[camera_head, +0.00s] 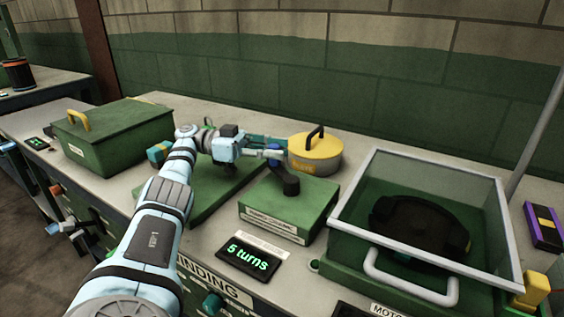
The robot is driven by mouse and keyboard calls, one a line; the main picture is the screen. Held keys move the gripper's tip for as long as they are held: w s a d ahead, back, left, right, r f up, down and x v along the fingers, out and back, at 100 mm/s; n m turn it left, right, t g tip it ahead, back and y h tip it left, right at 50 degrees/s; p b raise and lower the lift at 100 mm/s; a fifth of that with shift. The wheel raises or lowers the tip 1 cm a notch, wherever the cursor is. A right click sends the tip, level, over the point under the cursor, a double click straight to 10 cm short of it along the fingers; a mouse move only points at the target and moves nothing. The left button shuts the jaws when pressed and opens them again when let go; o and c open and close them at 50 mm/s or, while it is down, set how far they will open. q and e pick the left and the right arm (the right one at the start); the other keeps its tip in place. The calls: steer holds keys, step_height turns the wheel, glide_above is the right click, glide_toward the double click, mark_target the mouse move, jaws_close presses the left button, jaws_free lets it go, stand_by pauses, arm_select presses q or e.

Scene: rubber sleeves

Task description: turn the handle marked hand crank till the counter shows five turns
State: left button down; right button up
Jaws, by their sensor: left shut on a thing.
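The green crank box (285,215) stands in the middle of the bench, with a white label on its front that is too small to read surely. A dark crank hub (291,187) sits on its top, and the crank's arm runs back toward my left gripper (277,153). My left gripper is shut at the back of the box, on what looks like the crank handle; its fingers largely hide the grip. The counter (248,258) is a black display in front of the box and reads "5 turns" in green. My right gripper is out of view.
A glass-sided case (420,192) with a white handle stands close at the right. A yellow-lidded round pot (316,148) stands just behind the gripper. A green lidded box (115,135) stands at the left. The wall closes off the back.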

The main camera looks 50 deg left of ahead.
arm_select(q)
steer(key=shift+f, duration=0.15)
steer(key=c, duration=1.4)
jaws_free()
steer(key=shift+d, duration=0.1)
steer(key=shift+o, duration=0.2)
step_height(320, 180, up, 10)
steer(key=shift+r, duration=0.1)
stand_by(1.0)
